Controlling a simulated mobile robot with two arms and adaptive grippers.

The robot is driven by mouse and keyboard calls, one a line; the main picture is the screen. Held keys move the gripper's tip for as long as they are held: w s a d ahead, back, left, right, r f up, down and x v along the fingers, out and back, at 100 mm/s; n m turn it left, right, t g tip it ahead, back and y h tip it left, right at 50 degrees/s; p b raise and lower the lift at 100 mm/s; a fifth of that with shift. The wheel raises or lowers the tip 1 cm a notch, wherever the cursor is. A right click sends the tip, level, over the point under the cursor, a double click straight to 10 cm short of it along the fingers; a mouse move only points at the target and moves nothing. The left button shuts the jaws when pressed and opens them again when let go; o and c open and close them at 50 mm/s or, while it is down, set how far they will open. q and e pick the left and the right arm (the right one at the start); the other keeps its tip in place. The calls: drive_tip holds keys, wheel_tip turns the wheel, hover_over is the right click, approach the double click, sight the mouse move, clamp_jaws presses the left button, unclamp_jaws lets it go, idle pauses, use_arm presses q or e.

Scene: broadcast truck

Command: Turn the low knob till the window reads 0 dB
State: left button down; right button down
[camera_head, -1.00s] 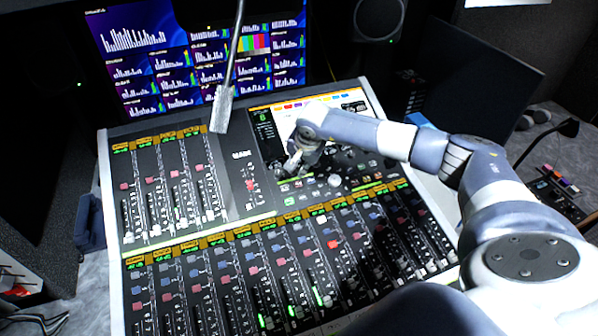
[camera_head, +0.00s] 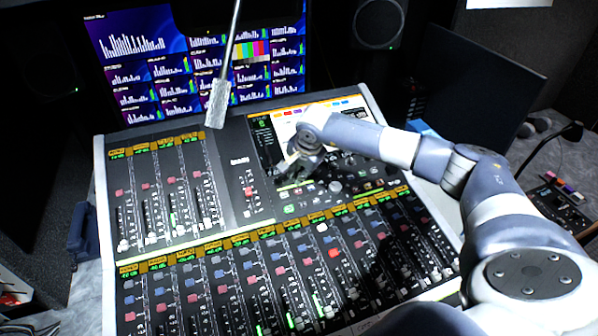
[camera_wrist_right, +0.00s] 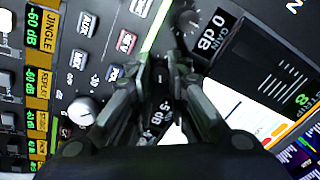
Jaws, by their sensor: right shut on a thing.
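Beyond the fingertips is a separate dark knob (camera_wrist_right: 187,20) with a GAIN window (camera_wrist_right: 211,33) reading 0 dB. My left gripper is out of view.
A pale round knob (camera_wrist_right: 82,110) and several labelled buttons lie left of the fingers in the wrist view. A thin microphone (camera_head: 218,105) hangs over the console. Rows of faders fill the front, and a monitor (camera_head: 150,55) stands behind.

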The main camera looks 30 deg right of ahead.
drive_tip(key=c, duration=1.5)
unclamp_jaws()
drive_tip(key=shift+d, duration=0.1)
drive_tip(key=shift+c, duration=0.2)
